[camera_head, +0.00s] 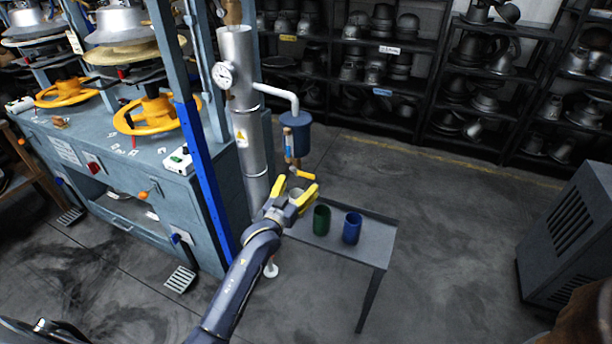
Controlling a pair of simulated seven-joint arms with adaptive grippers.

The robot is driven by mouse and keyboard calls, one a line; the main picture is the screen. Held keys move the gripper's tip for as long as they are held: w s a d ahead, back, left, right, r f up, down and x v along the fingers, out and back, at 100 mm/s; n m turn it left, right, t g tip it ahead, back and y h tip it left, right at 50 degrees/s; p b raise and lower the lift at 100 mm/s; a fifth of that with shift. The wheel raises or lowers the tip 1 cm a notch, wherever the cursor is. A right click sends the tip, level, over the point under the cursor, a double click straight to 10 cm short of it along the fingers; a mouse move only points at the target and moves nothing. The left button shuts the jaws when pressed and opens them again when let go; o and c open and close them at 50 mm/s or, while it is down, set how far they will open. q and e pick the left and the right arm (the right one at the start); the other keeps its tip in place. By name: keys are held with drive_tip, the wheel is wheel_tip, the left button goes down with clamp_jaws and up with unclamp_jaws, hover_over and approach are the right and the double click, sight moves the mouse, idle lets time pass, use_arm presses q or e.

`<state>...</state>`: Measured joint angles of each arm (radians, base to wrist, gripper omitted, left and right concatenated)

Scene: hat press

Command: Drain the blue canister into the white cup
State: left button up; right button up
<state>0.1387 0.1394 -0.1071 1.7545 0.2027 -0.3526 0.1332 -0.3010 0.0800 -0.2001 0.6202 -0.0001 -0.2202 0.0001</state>
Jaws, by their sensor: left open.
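The blue canister (296,134) hangs on a white bent pipe (275,94) from the tall metal column. A tap with an orange-yellow lever (302,174) is below it. My left gripper (294,190) is open below the tap, its yellow fingers apart. A pale cup (296,196), likely the white cup, shows between the fingers; whether they touch it I cannot tell. What is in it cannot be seen. My right gripper is not in view.
A green cup (321,219) and a blue cup (352,228) stand on the small grey table (372,249), right of the gripper. The metal column (245,130) with a gauge (224,75) and a blue post (207,190) stand left. The table's right end is clear.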

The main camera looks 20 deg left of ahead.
sight(306, 176)
use_arm(q)
drive_tip(key=shift+w+d, duration=0.2)
drive_tip(key=shift+w, duration=1.4)
drive_tip(key=shift+w+d, duration=0.2)
drive_tip(key=shift+w, duration=1.4)
clamp_jaws()
